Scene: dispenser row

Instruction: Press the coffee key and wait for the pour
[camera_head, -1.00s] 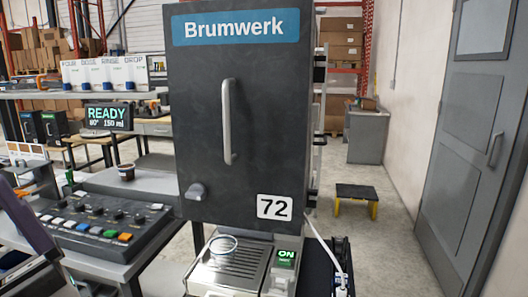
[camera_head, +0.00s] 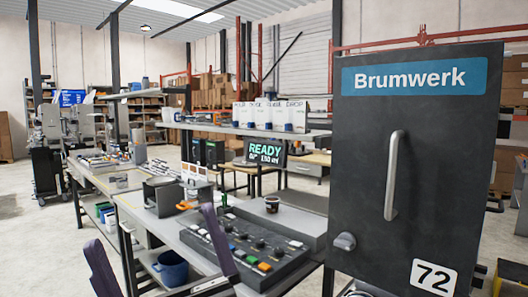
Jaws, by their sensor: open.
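A dark sloped control panel (camera_head: 215,238) lies on the grey bench, with a row of small white, blue, green and orange keys (camera_head: 252,260) along its front and several black knobs behind. I cannot read labels on the keys, so I cannot tell which is the coffee key. A small display (camera_head: 265,152) behind it reads READY, with what looks like 150 ml below. A small dark cup (camera_head: 272,204) stands behind the panel. Two dark purple fingers of my gripper (camera_head: 150,227) rise from the lower edge, spread apart and empty. The right finger overlaps the panel's left part; its contact is unclear.
A tall dark Brumwerk cabinet (camera_head: 415,180) marked 72, with a bar handle and knob, blocks the right. Open floor lies farther left.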

